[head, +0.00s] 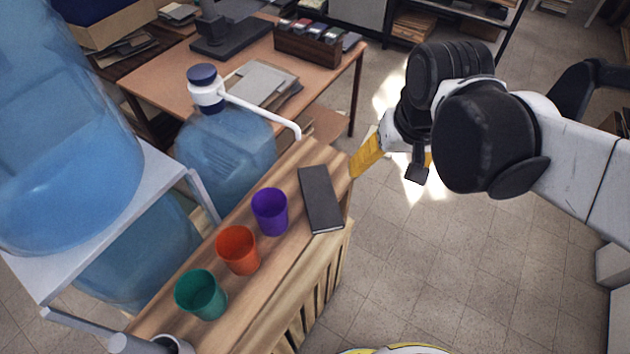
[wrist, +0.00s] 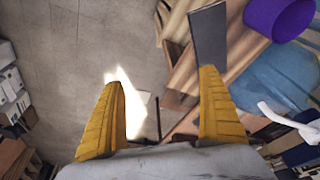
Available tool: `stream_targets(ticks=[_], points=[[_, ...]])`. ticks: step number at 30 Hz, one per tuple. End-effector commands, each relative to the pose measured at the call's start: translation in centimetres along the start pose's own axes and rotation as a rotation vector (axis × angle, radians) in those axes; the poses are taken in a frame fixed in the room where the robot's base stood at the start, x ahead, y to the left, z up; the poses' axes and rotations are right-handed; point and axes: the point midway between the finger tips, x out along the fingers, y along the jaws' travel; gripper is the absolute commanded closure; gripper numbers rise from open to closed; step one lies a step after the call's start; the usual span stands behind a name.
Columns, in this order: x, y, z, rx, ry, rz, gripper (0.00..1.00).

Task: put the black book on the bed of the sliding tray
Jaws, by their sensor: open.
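The black book (head: 321,200) lies flat on the wooden slatted stand (head: 310,264), near its right edge and beside the purple cup. My gripper (head: 367,158) is open and empty, with yellow fingers, just off the stand's far right corner and close to the book's far end. In the wrist view, my gripper (wrist: 160,105) has its fingers wide apart with floor between them. The book (wrist: 208,45) shows there above the right finger, outside the gap. I cannot pick out a sliding tray in either view.
Purple (head: 270,211), orange (head: 238,250) and green (head: 201,294) cups stand in a row left of the book. Large blue water bottles (head: 222,148) stand beyond, one with a white pump spout. A desk (head: 165,85) stands behind. The floor (head: 440,265) to the right is clear.

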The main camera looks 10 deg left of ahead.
Motion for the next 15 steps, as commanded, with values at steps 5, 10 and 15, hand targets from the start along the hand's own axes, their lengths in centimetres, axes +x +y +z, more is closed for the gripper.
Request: stream_targets(ticks=[5, 10, 15], points=[[1.0, -6.9, -2.4, -0.102, -0.152, -0.009, 0.12], [2.5, -10.9, -2.6, -0.156, -0.244, 0.001, 0.12], [4.2, -12.0, -2.2, -0.17, -0.271, 0.006, 0.12]])
